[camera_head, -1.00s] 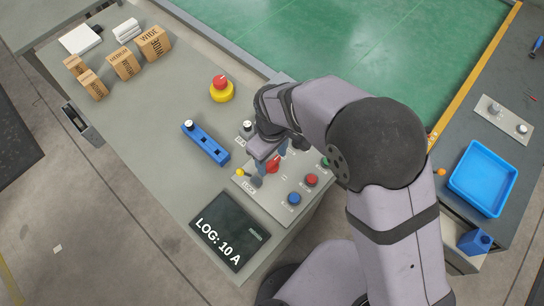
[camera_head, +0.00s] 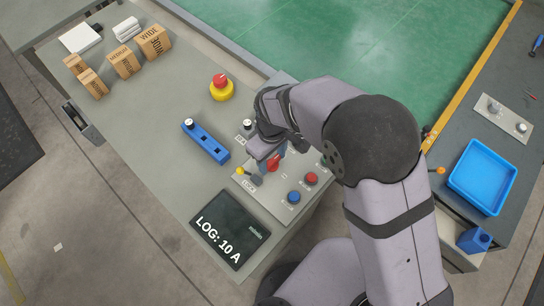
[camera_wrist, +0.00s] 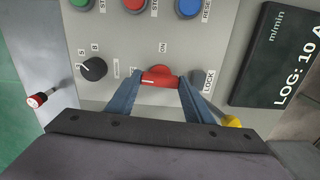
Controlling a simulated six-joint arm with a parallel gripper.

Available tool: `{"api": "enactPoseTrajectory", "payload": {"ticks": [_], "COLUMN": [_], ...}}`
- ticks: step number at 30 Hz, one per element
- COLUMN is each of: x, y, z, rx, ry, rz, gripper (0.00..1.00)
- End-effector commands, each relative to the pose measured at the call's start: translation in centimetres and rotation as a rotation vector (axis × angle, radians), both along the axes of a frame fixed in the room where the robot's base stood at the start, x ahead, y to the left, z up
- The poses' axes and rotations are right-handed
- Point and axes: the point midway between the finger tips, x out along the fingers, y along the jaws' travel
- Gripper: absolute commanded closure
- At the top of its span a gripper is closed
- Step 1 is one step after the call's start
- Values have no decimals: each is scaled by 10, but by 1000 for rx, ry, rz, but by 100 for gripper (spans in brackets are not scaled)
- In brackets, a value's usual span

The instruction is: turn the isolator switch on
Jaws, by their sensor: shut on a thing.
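The isolator switch (camera_wrist: 158,73) is a red rotary handle on a grey panel. An ON label stands above it in the wrist view, and the handle lies crosswise there with a white line on its front. It also shows in the head view (camera_head: 274,163), partly behind my gripper. My gripper (camera_wrist: 161,82) has its two blue fingers on either side of the red handle, shut on it. The exact contact at the fingertips is partly hidden.
A black selector knob (camera_wrist: 93,69) and a LOCK part with a yellow tip (camera_wrist: 232,122) flank the switch. Red (camera_head: 311,179) and blue (camera_head: 294,197) buttons, a display (camera_head: 230,230) and a yellow-based emergency stop (camera_head: 221,88) are close by.

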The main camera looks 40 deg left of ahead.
Motion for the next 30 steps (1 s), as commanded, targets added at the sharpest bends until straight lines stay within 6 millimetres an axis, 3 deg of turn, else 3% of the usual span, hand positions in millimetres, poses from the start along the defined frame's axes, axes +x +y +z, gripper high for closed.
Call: {"api": "enactPoseTrajectory", "payload": {"ticks": [8,30], "x": [0,1], "y": [0,1], "z": [1,2], "rx": [1,2], "ry": [0,0], "rz": [-177,-873], "gripper": [76,76]}}
